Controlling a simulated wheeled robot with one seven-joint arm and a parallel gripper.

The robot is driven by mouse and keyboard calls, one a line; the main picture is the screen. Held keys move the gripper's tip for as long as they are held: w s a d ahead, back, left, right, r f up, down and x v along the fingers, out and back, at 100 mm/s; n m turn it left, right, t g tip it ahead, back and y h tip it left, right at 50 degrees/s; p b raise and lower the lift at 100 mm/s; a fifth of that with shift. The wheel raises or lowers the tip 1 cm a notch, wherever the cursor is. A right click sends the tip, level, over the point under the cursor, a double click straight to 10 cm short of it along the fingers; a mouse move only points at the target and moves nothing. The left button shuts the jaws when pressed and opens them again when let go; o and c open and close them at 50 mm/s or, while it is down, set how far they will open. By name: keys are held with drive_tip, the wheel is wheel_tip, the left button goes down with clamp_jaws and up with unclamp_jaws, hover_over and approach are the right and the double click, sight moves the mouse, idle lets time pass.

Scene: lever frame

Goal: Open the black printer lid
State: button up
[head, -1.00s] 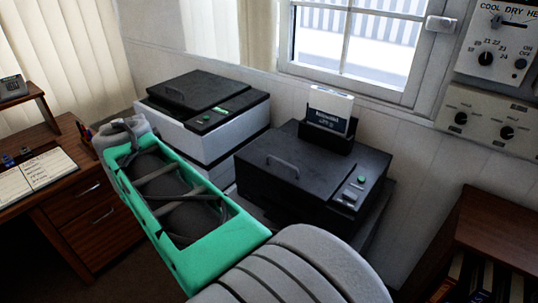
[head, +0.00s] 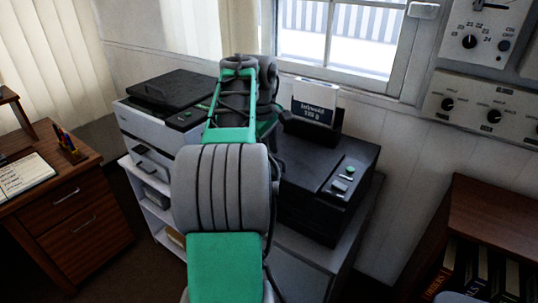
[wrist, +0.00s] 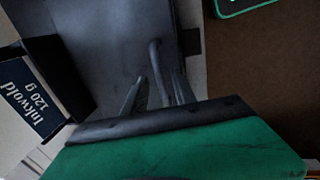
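The black printer (head: 312,205) stands on a cabinet below the window in the head view, its lid (head: 308,162) lying flat and shut. My arm hides the lid's left part and its handle there. In the wrist view the dark lid (wrist: 105,50) fills the upper middle, with the curved handle (wrist: 155,60) standing on it. My gripper (wrist: 159,80) is at the handle, one finger on each side of it. The fingers look apart, with a gap to the handle; whether either touches it I cannot tell. In the head view my gripper is hidden behind my arm.
A paper box in a black holder (head: 313,112) stands behind the lid; the box (wrist: 28,100) also shows in the wrist view. A white printer with a dark top (head: 170,90) is at the left. A wooden cabinet (head: 480,215) is at the right, a desk (head: 75,200) far left.

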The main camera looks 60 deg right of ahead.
clamp_jaws()
idle(0.3)
idle(1.1)
